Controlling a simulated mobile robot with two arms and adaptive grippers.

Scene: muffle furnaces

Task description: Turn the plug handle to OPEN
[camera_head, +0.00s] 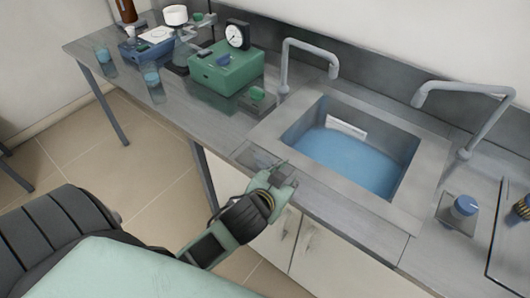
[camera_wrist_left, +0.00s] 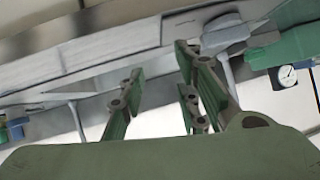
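My left gripper (camera_head: 276,172) is at the front edge of the counter, in front of the sink's left corner. In the left wrist view its fingers (camera_wrist_left: 160,85) are spread apart with nothing between them. A small grey plate (camera_head: 254,159) lies on the counter just beyond the fingertips. In the left wrist view a grey-blue rounded part (camera_wrist_left: 224,30) shows beyond one finger. I cannot tell whether either is the plug handle, and no OPEN mark is readable. The sink (camera_head: 362,150) holds blue water, with a white plate on its far wall. My right gripper is not in view.
Two grey taps (camera_head: 308,48) (camera_head: 472,90) rise behind the sink. A green box (camera_head: 226,67) with a dial gauge (camera_head: 238,34) and glassware stand on the left. White cupboards are below the counter.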

